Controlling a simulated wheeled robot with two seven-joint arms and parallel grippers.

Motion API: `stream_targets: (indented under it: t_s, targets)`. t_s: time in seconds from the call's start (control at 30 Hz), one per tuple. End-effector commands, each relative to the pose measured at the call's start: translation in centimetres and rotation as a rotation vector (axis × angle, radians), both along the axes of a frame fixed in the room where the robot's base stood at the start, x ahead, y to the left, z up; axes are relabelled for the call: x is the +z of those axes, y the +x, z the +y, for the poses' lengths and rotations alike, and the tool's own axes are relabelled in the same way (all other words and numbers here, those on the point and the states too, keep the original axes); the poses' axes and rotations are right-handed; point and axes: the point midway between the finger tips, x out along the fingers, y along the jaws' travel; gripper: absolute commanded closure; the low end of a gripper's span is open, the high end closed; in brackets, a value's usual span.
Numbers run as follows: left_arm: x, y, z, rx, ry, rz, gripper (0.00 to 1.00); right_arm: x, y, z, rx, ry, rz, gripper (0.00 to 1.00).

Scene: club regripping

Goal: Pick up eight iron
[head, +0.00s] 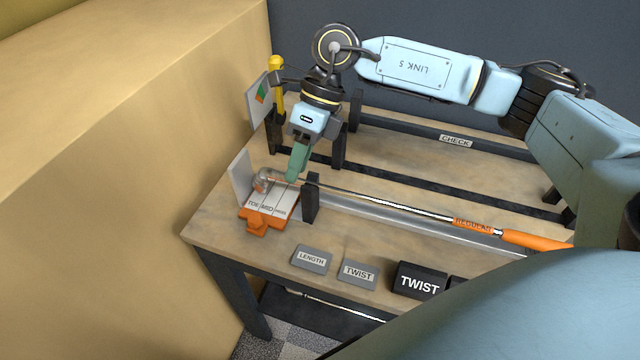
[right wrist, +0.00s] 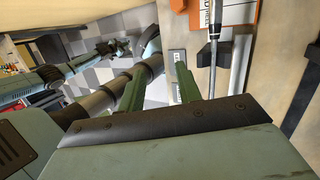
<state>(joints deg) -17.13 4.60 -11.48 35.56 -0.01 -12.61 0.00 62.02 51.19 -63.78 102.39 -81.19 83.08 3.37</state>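The club, the only one in view, lies across the bench with its head (head: 264,180) at the left on an orange and white gauge (head: 256,221). Its steel shaft (head: 385,205) runs right to an orange grip (head: 536,241) past a "REGULAR" band. No number is legible on the head. My right gripper (head: 295,172) points down over the shaft near the head. In the right wrist view its green fingers (right wrist: 158,88) are apart with nothing between them; the shaft (right wrist: 213,60) passes just outside the right finger.
A dark post (head: 311,198) stands beside the shaft, close to my right gripper. Blocks marked LENGTH (head: 312,259) and TWIST (head: 357,274) lie along the front, with a black TWIST sign (head: 419,281). A rail marked CHECK (head: 455,141) runs behind. A tan wall (head: 130,170) bounds the left.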

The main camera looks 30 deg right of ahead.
Motion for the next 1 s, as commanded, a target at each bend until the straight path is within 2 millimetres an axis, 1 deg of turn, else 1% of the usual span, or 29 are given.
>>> stream_targets:
  t_s: [0.03,0.1,0.2,0.23,0.27,0.37,0.6,0.7,0.87,1.0]
  targets:
    - [0.0,0.0,0.0,0.000,0.000,0.000,1.00,0.3,0.4,-2.5,-0.005,-0.092,-0.002,0.66]
    - [0.0,0.0,0.0,0.000,0.000,0.000,1.00,0.6,0.6,-5.0,-0.009,-0.188,0.006,0.66]
    - [0.0,0.0,0.0,0.000,0.000,-0.001,1.00,0.8,0.7,-7.2,-0.015,-0.270,0.017,0.66]
    - [0.0,0.0,0.0,0.000,0.000,-0.001,1.00,0.8,0.7,-7.5,-0.016,-0.282,0.020,0.66]
    - [0.1,0.0,0.0,0.000,0.000,-0.001,1.00,0.6,0.6,-7.7,-0.017,-0.291,0.021,0.66]
    - [0.2,0.0,0.0,0.000,0.000,0.000,1.00,-0.8,0.3,-7.7,-0.016,-0.303,0.027,0.66]
    - [0.6,0.0,0.0,0.000,0.000,0.000,1.00,-5.2,-0.4,-6.7,-0.015,-0.298,0.025,0.66]
    - [0.6,-0.1,0.0,0.000,0.000,0.001,1.00,-6.3,-0.6,-6.5,-0.014,-0.296,0.025,0.66]
    - [0.8,-0.1,0.0,0.000,0.000,0.001,1.00,-7.2,-0.7,-6.3,-0.015,-0.296,0.023,0.66]
    - [1.3,-0.1,0.0,0.000,0.000,0.001,1.00,-9.0,-1.2,-6.1,-0.014,-0.295,0.027,0.66]
